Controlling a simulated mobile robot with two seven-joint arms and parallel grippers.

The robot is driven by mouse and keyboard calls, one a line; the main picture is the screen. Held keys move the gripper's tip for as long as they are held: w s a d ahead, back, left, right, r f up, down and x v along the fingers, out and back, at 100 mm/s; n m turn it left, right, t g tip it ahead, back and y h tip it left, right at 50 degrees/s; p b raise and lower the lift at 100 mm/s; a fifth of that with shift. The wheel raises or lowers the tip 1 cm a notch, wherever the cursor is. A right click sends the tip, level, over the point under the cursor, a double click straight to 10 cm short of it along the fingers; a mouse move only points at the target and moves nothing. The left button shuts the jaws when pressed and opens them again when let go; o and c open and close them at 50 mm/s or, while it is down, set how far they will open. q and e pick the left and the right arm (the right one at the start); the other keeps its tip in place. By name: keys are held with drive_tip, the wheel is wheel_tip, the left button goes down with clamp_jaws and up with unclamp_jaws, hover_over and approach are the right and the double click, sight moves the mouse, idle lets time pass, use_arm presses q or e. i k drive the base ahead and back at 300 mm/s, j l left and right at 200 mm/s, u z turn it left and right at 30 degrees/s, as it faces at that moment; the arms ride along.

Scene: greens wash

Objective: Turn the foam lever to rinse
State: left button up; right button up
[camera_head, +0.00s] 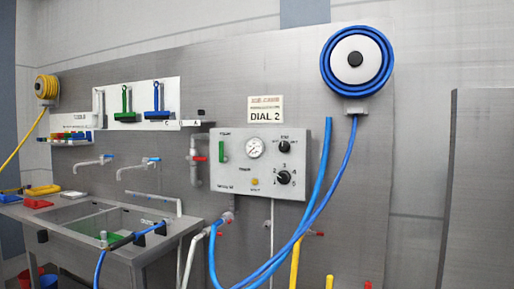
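A grey control box (260,165) is mounted on the steel wall near the middle of the view. A round gauge (255,148) is at the top middle, with a yellow button (255,182) low down. Neither of my grippers is in view.
A sign (265,116) above the box reads "DIAL 2". A blue hose reel (356,60) hangs at upper right, its hose looping down past the box's right side. A red-handled valve (200,158) is left of the box. A steel sink (110,222) stands lower left.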

sight(223, 160)
drive_tip(key=i+j+z, duration=0.1)
drive_tip(key=i+z, duration=0.25)
drive_tip(key=i+j+z, duration=0.2)
drive_tip(key=i+z, duration=0.2)
